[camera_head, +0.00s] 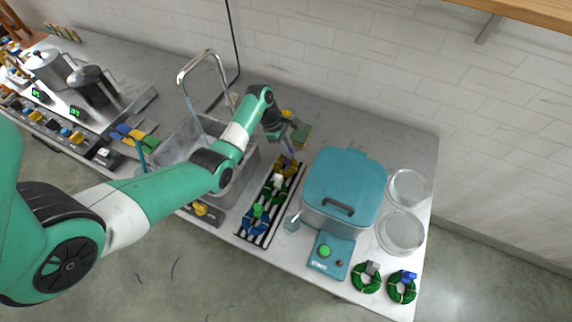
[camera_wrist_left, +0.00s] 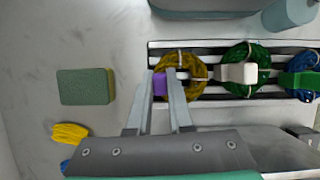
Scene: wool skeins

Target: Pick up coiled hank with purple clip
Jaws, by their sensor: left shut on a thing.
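The coiled hank with the purple clip is an olive-yellow ring (camera_wrist_left: 190,75) at the left end of a striped rack in the left wrist view. It also shows at the rack's far end in the head view (camera_head: 283,168). Its purple clip (camera_wrist_left: 159,86) sits between the fingers of my left gripper (camera_wrist_left: 161,78), which is shut on it. In the head view my left gripper (camera_head: 287,151) reaches down to the hank from behind the rack. The hank appears still at the rack; whether it is lifted slightly I cannot tell. My right gripper is not in view.
The black-and-white rack (camera_head: 246,237) also holds a green hank with a white clip (camera_wrist_left: 243,72) and blue hanks. A teal-lidded box (camera_head: 345,180) stands right of it, a sink (camera_head: 190,140) left. A green sponge (camera_wrist_left: 86,86) lies nearby. Green hanks (camera_head: 367,286) lie at front right.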

